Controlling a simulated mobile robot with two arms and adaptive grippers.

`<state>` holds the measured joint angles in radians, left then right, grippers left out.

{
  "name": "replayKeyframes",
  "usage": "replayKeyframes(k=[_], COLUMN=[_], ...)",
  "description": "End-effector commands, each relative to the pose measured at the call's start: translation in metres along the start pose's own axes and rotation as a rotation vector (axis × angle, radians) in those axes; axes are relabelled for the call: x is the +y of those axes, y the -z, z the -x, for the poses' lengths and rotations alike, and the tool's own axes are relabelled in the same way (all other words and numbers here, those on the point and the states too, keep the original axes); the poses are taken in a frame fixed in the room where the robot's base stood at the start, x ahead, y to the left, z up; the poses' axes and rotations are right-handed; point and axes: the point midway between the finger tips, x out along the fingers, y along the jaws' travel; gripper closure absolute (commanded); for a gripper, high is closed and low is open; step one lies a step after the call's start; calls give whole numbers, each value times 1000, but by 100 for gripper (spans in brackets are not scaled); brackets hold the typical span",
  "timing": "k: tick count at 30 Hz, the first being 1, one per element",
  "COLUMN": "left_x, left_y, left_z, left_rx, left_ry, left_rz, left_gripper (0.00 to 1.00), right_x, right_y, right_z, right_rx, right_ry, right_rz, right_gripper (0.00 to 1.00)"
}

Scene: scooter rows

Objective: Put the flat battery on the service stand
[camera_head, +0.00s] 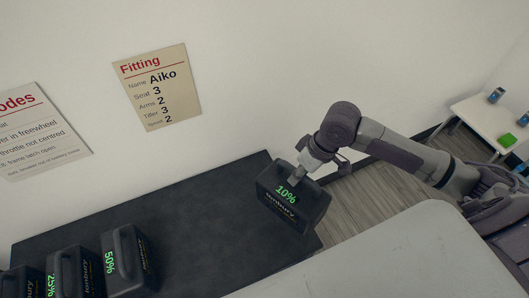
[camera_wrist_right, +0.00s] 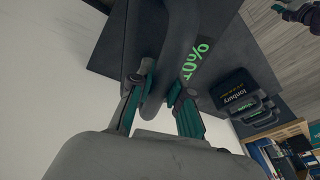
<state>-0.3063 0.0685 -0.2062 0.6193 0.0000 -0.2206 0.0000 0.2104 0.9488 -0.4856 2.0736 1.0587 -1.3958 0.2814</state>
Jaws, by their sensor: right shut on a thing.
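The battery marked 10% (camera_head: 277,203) is a dark case with green figures, over the right end of a dark table in the head view. My right gripper (camera_head: 304,170) is shut on its top handle. In the right wrist view, the two fingers (camera_wrist_right: 160,92) close around the handle of the battery (camera_wrist_right: 207,28). The battery looks slightly tilted; I cannot tell whether it touches the table. I cannot make out which surface is the service stand.
The dark table (camera_head: 203,225) runs along the wall, bare in its middle. Several other batteries stand at its left, including one marked 50% (camera_head: 135,257). A pale surface (camera_head: 385,262) fills the lower right. A small white table (camera_head: 482,118) with a green item stands far right.

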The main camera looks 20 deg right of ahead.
Motion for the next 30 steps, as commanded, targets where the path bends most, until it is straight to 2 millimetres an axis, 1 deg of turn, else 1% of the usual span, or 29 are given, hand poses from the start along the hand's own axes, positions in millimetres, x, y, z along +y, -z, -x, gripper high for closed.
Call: replayKeyframes(k=[1, 3, 7, 13, 18, 21, 24, 28, 30], left_x=[2, 1, -4, -14, -16, -16, -16, -15, -14], left_y=[-4, -7, -6, 5, 12, 11, 10, 8, 6], left_z=[1, 2, 5, 9, 12, 12, 13, 13, 14], left_rx=[-7, -11, -10, 4, 16, 15, 13, 10, 7], left_ry=[-2, -2, 4, 17, 20, 20, 19, 18, 17], left_rz=[-1, -1, -2, 1, 3, 3, 3, 3, 2], left_gripper=[60, 60, 60, 60, 60, 60, 60, 60, 60], right_x=[-3, -6, -16, -33, -45, -49, -52, -52, -51], right_y=[5, 10, 23, 46, 64, 71, 75, 75, 73], right_z=[0, -6, -23, -55, -80, -90, -96, -102, -109], right_rx=[9, 11, 11, 10, 9, 9, 9, 7, 6], right_ry=[4, 5, 7, 7, 5, 4, 4, 1, 2], right_rz=[2, 1, 1, 2, 3, 2, 3, 2, 1], right_gripper=[100, 100, 100, 100, 100, 100, 100, 100, 100])
